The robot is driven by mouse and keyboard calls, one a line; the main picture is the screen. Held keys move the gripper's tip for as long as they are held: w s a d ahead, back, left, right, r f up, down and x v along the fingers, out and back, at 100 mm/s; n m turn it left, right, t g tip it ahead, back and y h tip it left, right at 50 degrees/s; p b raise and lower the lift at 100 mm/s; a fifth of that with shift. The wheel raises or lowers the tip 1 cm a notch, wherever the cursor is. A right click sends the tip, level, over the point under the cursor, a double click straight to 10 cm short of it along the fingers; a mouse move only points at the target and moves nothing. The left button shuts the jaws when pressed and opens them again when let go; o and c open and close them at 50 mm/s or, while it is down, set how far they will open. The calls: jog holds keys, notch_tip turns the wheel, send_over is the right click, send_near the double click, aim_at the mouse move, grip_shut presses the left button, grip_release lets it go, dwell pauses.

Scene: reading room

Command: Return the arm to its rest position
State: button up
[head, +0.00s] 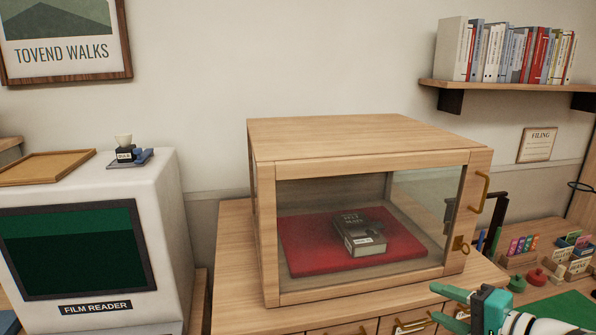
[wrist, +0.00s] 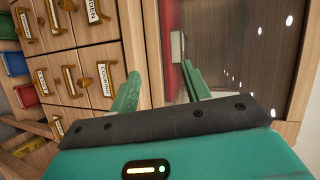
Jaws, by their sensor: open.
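My gripper (head: 450,306) shows at the lower right of the head view, teal, in front of the cabinet's drawers. In the wrist view its two green fingers (wrist: 160,90) stand apart with nothing between them. A wooden display case (head: 340,133) with a glass front stands on the drawer cabinet (head: 232,250). Its glass door looks shut, with brass handles on the right frame. Inside, a dark book (head: 355,230) lies on a red mat (head: 300,250). In the wrist view the fingers point toward the case's lower wooden edge, and I cannot tell whether they touch it.
A white film reader (head: 80,240) stands at the left. At the right are a desk with a red-lidded pot (head: 537,277), card holders (head: 520,250) and a green mat (head: 570,308). A bookshelf (head: 510,86) hangs above. Brass-handled drawers (wrist: 88,65) fill the left of the wrist view.

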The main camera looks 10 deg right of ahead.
jog(key=s+a+f+n+g+h, duration=0.1)
jog(key=s+a+n+g+h, duration=0.2)
jog(key=a+n, duration=0.3)
jog(key=s+a+f+n+g+h, duration=0.2)
jog(key=a+n+g, duration=0.3)
jog(key=a, duration=0.7)
jog(key=shift+s+a+n+h, duration=0.3)
jog(key=shift+s+n+h, duration=0.4)
jog(key=shift+n, duration=0.2)
jog(key=shift+c, duration=0.5)
